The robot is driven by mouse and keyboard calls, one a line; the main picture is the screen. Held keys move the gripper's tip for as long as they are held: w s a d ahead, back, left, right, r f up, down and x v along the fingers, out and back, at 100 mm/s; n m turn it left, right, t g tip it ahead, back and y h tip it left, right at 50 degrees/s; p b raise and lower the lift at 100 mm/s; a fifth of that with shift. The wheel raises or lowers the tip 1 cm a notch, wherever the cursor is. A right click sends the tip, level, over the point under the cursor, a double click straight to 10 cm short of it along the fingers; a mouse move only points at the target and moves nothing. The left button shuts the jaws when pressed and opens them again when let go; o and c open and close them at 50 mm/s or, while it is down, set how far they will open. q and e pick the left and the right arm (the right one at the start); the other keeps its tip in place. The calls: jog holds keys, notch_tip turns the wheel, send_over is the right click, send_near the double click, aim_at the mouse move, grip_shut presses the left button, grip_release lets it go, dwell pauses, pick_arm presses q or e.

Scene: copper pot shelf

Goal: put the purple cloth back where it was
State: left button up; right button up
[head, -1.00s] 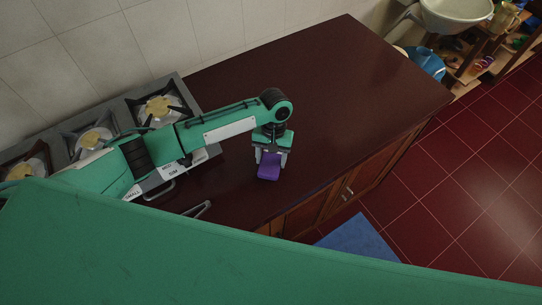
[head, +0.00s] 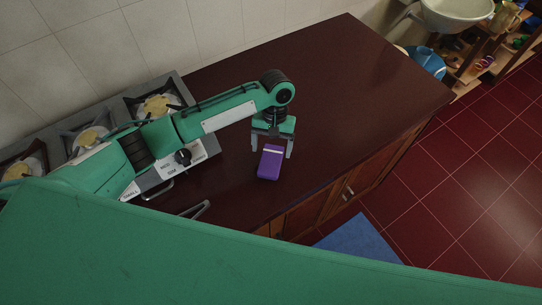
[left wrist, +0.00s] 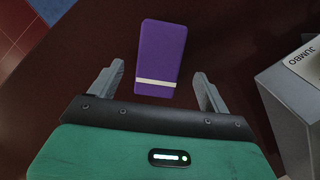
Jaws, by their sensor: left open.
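The purple cloth (head: 269,163) is a folded rectangular block with one pale stripe. It lies on the dark red-brown countertop (head: 330,80), near its front edge. My left gripper (head: 271,152) is open at the cloth's striped end. In the left wrist view the cloth (left wrist: 159,57) shows ahead of and partly between the two spread fingers (left wrist: 158,88), with a gap on each side. My right gripper is not in view.
A stove (head: 184,158) with several burners stands left of the cloth, under my left arm; its grey corner (left wrist: 300,95) shows at right in the wrist view. The countertop's back right is bare. A blue mat (head: 357,238) lies on the red tiled floor.

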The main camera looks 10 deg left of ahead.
aim_at(273, 150)
pick_arm(q)
jog(key=b+v, duration=0.1)
jog(key=v, duration=0.6)
jog(key=shift+r, duration=0.35)
jog(key=shift+w, duration=0.1)
